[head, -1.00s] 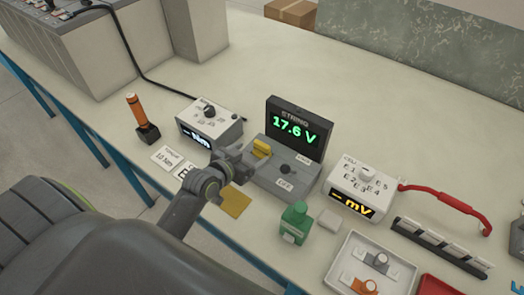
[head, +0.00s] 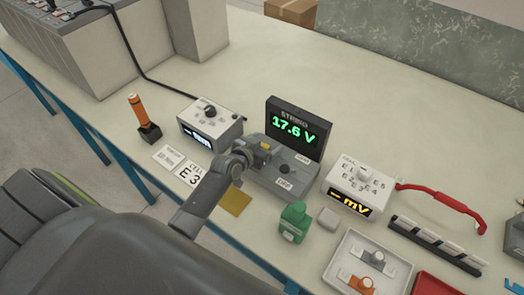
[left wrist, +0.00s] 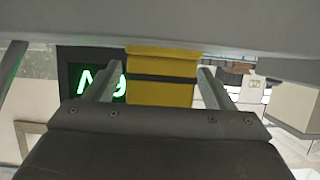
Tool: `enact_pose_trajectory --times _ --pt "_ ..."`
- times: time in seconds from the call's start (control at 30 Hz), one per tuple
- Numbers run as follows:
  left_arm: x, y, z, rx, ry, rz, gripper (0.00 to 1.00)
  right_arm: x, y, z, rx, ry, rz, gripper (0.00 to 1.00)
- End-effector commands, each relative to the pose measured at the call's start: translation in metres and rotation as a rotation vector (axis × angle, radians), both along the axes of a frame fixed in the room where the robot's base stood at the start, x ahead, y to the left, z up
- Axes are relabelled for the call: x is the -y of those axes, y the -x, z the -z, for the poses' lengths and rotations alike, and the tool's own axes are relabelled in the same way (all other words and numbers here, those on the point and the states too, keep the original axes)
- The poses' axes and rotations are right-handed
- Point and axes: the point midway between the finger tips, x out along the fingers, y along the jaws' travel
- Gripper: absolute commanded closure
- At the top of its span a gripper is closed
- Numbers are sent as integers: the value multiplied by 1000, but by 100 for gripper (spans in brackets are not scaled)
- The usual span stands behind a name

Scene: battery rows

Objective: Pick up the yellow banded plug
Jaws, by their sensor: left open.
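The yellow banded plug (head: 265,146) stands on the grey unit (head: 280,185) in front of the display reading 17.6 V. My left gripper (head: 258,152) is at the plug and hides most of it in the head view. My right gripper is not in view.
The STRING display (head: 297,128) rises close behind the plug. A meter box (head: 210,122) stands to the left, a mV meter (head: 358,187) to the right.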

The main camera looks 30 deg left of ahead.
Motion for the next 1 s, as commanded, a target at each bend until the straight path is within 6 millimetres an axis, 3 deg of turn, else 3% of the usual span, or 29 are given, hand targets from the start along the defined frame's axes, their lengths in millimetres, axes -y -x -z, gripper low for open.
enact_pose_trajectory --times 0.27,0.67,1.0 --pt "0 -2 1 0 1 0 24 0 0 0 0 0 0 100" --pt "0 -2 0 1 1 0 74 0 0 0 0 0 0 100" --pt "0 -2 -10 4 0 1 74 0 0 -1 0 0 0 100"
